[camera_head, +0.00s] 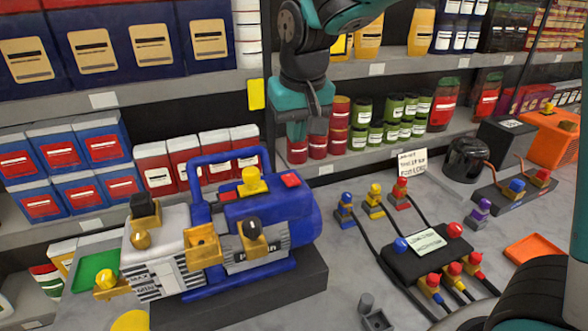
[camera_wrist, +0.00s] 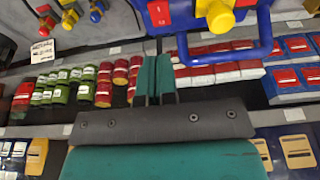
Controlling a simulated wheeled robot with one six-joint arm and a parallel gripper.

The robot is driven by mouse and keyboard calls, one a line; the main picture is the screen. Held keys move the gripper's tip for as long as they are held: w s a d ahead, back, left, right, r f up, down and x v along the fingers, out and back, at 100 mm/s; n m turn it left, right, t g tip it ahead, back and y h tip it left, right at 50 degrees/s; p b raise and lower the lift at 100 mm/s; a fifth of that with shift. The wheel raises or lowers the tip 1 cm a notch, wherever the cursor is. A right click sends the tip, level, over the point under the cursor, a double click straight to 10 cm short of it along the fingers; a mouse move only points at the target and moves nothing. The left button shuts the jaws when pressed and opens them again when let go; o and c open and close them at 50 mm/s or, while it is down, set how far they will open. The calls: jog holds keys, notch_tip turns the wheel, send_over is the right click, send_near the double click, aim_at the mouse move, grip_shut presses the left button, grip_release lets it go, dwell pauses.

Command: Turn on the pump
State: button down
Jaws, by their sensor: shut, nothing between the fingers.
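The vacuum pump (camera_head: 275,222) has a blue motor body and a silver-white front part, and stands on a dark base at the lower middle-left. A black knob (camera_head: 251,228) is on the motor's side. My gripper (camera_head: 297,135) is shut and empty, above and behind the pump's right end, apart from it. Its teal fingers (camera_wrist: 156,62) show together in the wrist view.
A blue tubular handle (camera_head: 235,155) rises above the pump. Shelves of boxes and cans (camera_head: 395,130) stand close behind my gripper. Right of the pump, a black control box (camera_head: 400,262) with coloured connectors and cables lies on the grey table. An orange tray (camera_head: 533,249) lies further right.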

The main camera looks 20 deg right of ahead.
aim_at(295, 182)
jog(key=p+x, duration=0.1)
jog(key=x, duration=0.5)
jog(key=s+p+x, duration=0.1)
jog(key=x, duration=0.2)
jog(key=shift+s+f+p, duration=0.15)
jog(key=shift+p, duration=0.15)
jog(key=shift+f, duration=0.45)
jog(key=shift+s+a+f+b, duration=0.1)
jog(key=shift+s+f+b, duration=0.05)
jog(key=shift+f+b, duration=0.4)
jog(key=shift+r, duration=0.2)
jog(key=shift+w+p+v, duration=0.2)
jog(key=shift+p+v, duration=0.65)
jog(key=shift+p, duration=0.05)
jog(key=shift+r, duration=0.1)
